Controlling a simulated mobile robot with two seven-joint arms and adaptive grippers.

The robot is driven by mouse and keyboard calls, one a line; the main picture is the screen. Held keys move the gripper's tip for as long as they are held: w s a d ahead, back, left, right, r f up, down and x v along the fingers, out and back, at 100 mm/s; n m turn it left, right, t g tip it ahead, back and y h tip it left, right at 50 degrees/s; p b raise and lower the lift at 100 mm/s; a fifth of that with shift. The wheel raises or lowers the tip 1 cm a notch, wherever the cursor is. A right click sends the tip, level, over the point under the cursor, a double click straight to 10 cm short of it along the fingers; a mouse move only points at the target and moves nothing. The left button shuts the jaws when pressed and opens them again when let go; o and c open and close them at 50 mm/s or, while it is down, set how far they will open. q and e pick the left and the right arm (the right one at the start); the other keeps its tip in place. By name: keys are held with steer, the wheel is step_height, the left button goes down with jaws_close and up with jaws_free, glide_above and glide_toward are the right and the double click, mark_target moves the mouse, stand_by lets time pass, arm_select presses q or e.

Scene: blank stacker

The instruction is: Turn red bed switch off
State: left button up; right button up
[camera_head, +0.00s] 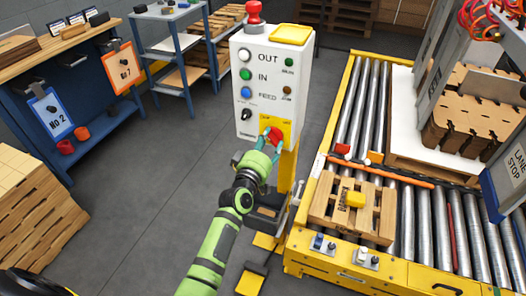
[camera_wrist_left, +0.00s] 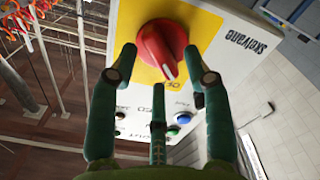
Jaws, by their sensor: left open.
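The red rotary switch (camera_head: 276,135) sits on a yellow plate low on the front of the white control box (camera_head: 262,95). The left wrist view shows the red knob (camera_wrist_left: 162,50) close up, its white pointer mark toward the bottom of that picture. My left gripper (camera_head: 258,146) is just in front of the knob. In the left wrist view its fingers (camera_wrist_left: 160,62) are spread, two on either side of the knob and one below; I cannot tell if any touch it. My right gripper is not in view.
The box also carries OUT, IN and FEED buttons and a red stop button (camera_head: 254,14) on top. A roller conveyor (camera_head: 362,100) with a small pallet (camera_head: 330,205) stands at the right. A blue bench (camera_head: 85,130) and stacked wood (camera_head: 35,215) are at the left. Grey floor lies between.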

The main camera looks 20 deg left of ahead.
arm_select(q)
steer(key=s, duration=1.1)
steer(key=shift+s+a, duration=0.2)
steer(key=shift+s, duration=0.1)
